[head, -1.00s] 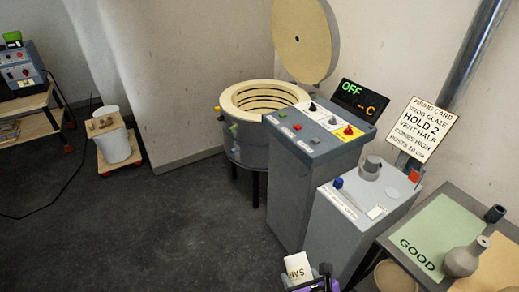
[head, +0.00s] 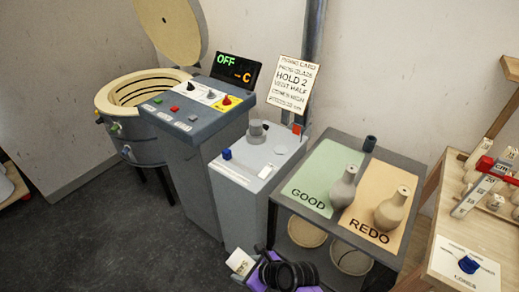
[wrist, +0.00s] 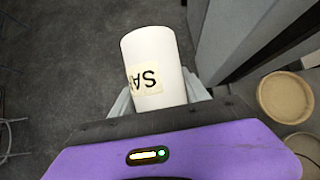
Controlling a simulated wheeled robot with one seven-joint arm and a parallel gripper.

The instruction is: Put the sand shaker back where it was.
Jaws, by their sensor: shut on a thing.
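The sand shaker is a white cylinder (wrist: 157,62) with a cream label reading "SA", upside down in the wrist view. My gripper (wrist: 160,105) is shut on it, with pale fingers at both sides of its lower part. In the head view the shaker (head: 240,261) shows at the bottom, partly hidden by my gripper (head: 252,272). It is held in the air over the dark floor, in front of the grey cabinets. The place it came from cannot be told from these frames.
A table with a green GOOD mat (head: 308,180) and an orange REDO mat (head: 372,225) holds two grey vases. A wooden shelf (head: 432,235) stands at right with a blue item on a card (head: 468,265). The kiln (head: 130,100) and control cabinets stand left. Open floor lies front left.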

